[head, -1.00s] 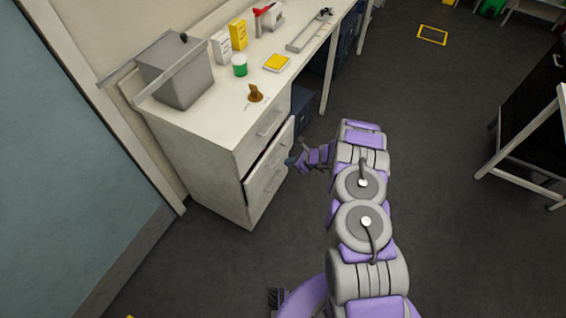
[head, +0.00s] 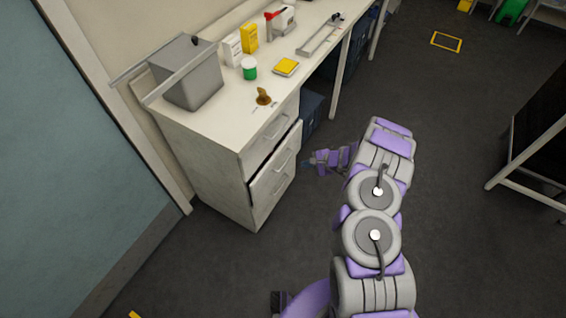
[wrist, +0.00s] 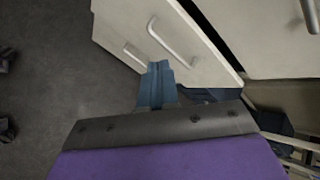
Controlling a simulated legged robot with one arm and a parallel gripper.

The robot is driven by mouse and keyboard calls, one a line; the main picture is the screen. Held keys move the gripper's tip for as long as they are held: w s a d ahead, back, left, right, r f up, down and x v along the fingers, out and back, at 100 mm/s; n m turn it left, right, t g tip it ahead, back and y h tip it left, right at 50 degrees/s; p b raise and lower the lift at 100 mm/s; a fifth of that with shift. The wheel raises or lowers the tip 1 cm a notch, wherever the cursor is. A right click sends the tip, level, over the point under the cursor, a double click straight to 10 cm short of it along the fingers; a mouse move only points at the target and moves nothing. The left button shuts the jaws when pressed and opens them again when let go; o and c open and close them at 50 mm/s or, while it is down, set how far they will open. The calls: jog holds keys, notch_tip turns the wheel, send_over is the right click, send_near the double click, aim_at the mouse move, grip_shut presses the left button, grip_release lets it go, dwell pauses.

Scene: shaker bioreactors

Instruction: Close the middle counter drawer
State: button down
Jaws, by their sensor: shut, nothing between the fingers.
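The middle counter drawer (head: 276,168) is slightly open. Its front stands out from the white counter (head: 212,178), with a dark gap along its top edge. In the wrist view the middle drawer front (wrist: 188,65) shows its bar handle and top edge. My gripper (head: 307,163) is just right of this drawer front in the head view, with a small space between them. In the wrist view the blue fingers of my gripper (wrist: 158,68) are together and empty, overlapping the picture of the drawer front below its handle. I cannot tell contact from that view.
The top drawer (head: 270,135) above looks shut. A grey bin (head: 190,80), a green-labelled jar (head: 249,68) and boxes stand on the counter. A dark blue container (head: 312,108) is beside the drawers, under the worktop.

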jog(key=n, duration=0.2)
jog(key=n+b, duration=0.3)
jog(key=n, duration=0.2)
send_near(275, 161)
notch_tip(275, 161, down, 4)
jog(key=a, duration=0.1)
jog(key=w+a+b, duration=0.1)
jog(key=a, duration=0.1)
jog(key=shift+w+f, duration=0.2)
jog(key=shift+f, duration=0.05)
jog(key=shift+w+a+r, duration=0.1)
jog(key=shift+w+a, duration=0.2)
jog(key=shift+a, duration=0.2)
jog(key=shift+r, duration=0.1)
